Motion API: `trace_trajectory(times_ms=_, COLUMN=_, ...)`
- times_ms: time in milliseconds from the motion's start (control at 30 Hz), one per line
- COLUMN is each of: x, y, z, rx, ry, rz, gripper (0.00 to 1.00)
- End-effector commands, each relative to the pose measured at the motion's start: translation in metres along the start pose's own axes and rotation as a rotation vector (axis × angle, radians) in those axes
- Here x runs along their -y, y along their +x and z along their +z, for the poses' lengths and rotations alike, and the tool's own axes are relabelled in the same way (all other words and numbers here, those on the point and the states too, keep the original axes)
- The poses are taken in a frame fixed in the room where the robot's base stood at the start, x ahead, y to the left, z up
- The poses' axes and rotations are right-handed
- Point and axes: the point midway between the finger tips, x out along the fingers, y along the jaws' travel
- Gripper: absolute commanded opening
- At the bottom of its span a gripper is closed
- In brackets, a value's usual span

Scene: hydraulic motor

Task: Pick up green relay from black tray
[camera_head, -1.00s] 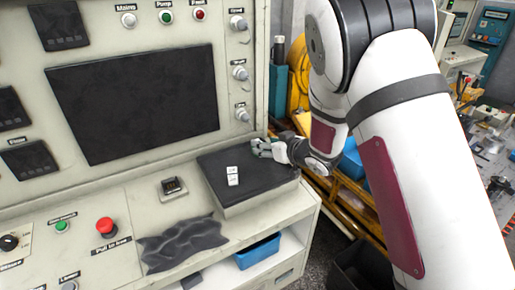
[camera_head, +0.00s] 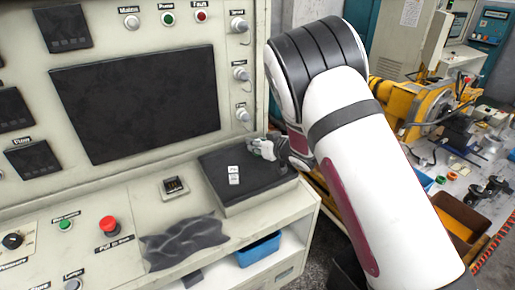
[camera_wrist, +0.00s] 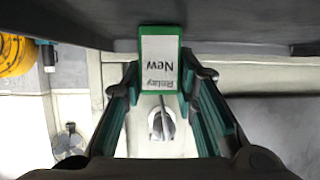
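The green relay (camera_wrist: 160,58) has a white label reading "Relay New", upside down in the wrist view. It is at the edge of the dark tray, between my fingertips. My gripper (camera_wrist: 160,78) has a finger close along each side of it; whether they press on it I cannot tell. In the head view, my gripper (camera_head: 262,150) is low at the back right corner of the black tray (camera_head: 255,186). The green relay cannot be made out there.
The tray sits on the console ledge below a dark screen (camera_head: 140,105). A knob (camera_wrist: 161,122) on the panel shows between my fingers. A dark cloth (camera_head: 183,242) lies left of the tray, and a blue bin (camera_head: 258,250) is below. Yellow machinery (camera_head: 415,105) stands behind right.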

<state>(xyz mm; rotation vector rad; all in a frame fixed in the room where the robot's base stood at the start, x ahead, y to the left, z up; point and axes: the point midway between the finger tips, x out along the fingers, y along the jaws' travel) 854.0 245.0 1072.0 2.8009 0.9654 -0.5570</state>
Motion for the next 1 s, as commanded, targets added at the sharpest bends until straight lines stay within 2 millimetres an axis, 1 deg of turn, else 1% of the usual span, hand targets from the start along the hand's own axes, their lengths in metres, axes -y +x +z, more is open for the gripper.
trace_trajectory(times_ms=33, x=0.000, y=0.000, z=0.000, rx=0.000, ry=0.000, rz=0.000, gripper=0.08)
trace_trajectory(times_ms=67, x=0.000, y=0.000, z=0.000, rx=0.000, ry=0.000, rz=0.000, gripper=0.02)
trace_trajectory(times_ms=100, x=0.000, y=0.000, z=0.000, rx=0.000, ry=0.000, rz=0.000, gripper=0.00)
trace_trajectory(times_ms=367, x=0.000, y=0.000, z=-0.001, rx=-0.001, ry=0.000, rz=0.000, gripper=0.00)
trace_trajectory(times_ms=567, x=-0.001, y=-0.003, z=-0.008, rx=-0.003, ry=0.001, rz=0.001, gripper=0.00)
trace_trajectory(times_ms=667, x=-0.001, y=-0.006, z=-0.017, rx=-0.004, ry=0.001, rz=0.001, gripper=0.00)
trace_trajectory(times_ms=1000, x=-0.001, y=-0.026, z=-0.064, rx=-0.005, ry=0.000, rz=0.001, gripper=0.00)
